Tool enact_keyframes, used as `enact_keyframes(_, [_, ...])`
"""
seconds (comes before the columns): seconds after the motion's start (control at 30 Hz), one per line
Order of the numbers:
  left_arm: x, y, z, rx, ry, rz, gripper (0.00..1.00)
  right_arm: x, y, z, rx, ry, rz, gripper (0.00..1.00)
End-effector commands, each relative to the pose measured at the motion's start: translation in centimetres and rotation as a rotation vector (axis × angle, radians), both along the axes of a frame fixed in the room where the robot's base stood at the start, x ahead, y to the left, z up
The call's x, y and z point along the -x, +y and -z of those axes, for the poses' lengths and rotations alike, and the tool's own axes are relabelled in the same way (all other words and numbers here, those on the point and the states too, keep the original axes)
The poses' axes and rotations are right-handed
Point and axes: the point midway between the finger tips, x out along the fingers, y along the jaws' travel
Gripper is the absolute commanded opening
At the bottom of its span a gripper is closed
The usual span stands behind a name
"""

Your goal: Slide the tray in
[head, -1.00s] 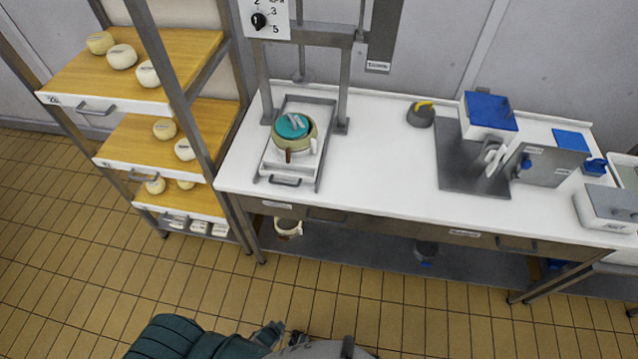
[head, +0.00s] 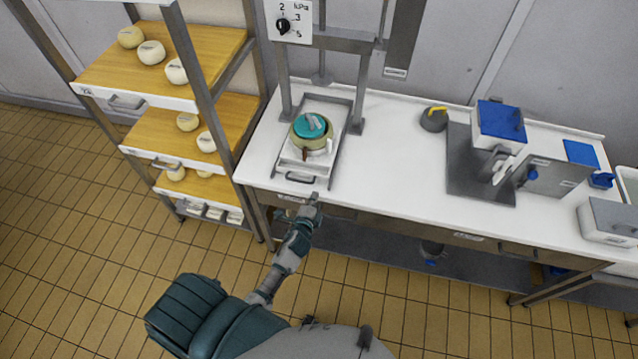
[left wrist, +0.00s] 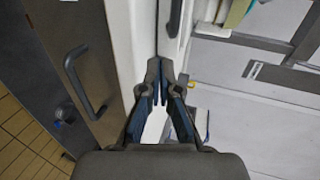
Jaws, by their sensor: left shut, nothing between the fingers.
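The tray (head: 292,165) is a pale, shallow slide with a grey bar handle (head: 300,179) at its front. It lies between metal side rails on the white worktop, its back end toward the press frame. A cream round pot (head: 313,142) with a teal lid (head: 310,125) stands on it. My left gripper (head: 315,198) is at the worktop's front edge, just below and right of the tray handle, shut and empty. In the left wrist view its closed fingertips (left wrist: 160,65) are beside a white edge; I cannot tell whether they touch it. My right gripper is not in view.
The press frame (head: 361,85) stands over the tray's back end. A cheese rack (head: 187,90) stands close on the left. A grey weight (head: 433,120) with a yellow handle and a blue-lidded box (head: 500,118) stand right. The worktop between is clear.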

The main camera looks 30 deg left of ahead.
Motion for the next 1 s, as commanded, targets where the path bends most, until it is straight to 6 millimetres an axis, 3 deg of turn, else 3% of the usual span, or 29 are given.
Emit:
enact_keyframes(0.2, [-4.2,1.0,0.8,0.002,-0.001,0.0,0.0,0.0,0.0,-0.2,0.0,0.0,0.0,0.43])
enact_keyframes(0.4, [-6.2,1.5,0.8,0.002,0.0,0.0,0.0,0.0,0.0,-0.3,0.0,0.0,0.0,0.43])
enact_keyframes(1.0, [-7.2,1.7,0.9,0.001,0.0,0.001,0.0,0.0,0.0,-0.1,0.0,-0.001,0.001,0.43])
